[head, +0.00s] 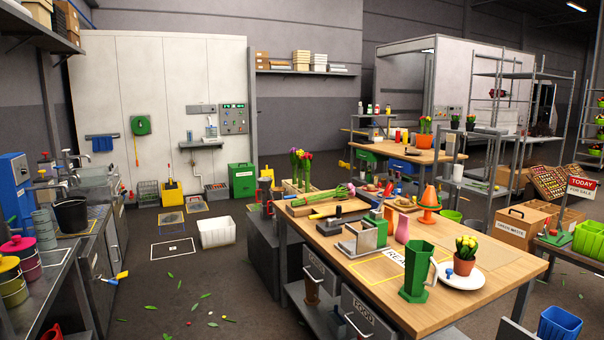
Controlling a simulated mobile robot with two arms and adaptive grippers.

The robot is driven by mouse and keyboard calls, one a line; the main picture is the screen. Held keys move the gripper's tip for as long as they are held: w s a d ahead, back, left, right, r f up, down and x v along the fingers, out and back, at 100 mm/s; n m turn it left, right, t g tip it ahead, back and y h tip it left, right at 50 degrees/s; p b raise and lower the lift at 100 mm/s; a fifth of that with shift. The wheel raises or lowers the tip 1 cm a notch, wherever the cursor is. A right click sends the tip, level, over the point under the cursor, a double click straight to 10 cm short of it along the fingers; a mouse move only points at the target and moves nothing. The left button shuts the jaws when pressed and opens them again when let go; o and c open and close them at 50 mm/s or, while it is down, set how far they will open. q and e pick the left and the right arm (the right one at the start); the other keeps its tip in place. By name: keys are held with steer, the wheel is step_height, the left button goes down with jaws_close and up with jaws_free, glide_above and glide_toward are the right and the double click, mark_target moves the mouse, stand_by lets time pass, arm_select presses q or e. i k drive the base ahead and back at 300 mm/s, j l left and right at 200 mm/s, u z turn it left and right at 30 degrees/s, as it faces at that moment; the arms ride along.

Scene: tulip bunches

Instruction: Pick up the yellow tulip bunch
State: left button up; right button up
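Farther back on the same table, upright tulips (301,160) with pink and yellowish heads stand by a wooden crate. A green-stemmed bunch (325,197) with a pinkish end lies on a wooden board. I cannot tell for certain which of these is the yellow tulip bunch. Neither of my grippers shows in the head view.
A green pitcher (415,272), a pink vase (403,229), an orange cone (430,198) and a metal box (360,238) crowd the worktable. The floor left of the table is mostly open, with scattered leaves.

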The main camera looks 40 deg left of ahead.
mark_target(299, 154)
steer(key=i+j+u, duration=0.3)
steer(key=j+u, duration=0.15)
steer(key=i+j+u, duration=0.7)
steer(key=i+u, duration=0.15)
steer(key=i+j+u, duration=0.25)
steer(key=i, duration=0.6)
steer(key=i+u, duration=0.25)
steer(key=i, duration=0.6)
steer(key=i+z, duration=0.2)
steer(key=i, duration=0.3)
steer(key=i+j+z, duration=0.15)
steer(key=i, duration=0.35)
steer(key=i+j+z, duration=0.2)
steer(key=i, duration=0.25)
steer(key=i+j+z, duration=0.15)
steer(key=i+j, duration=0.15)
steer(key=i, duration=0.2)
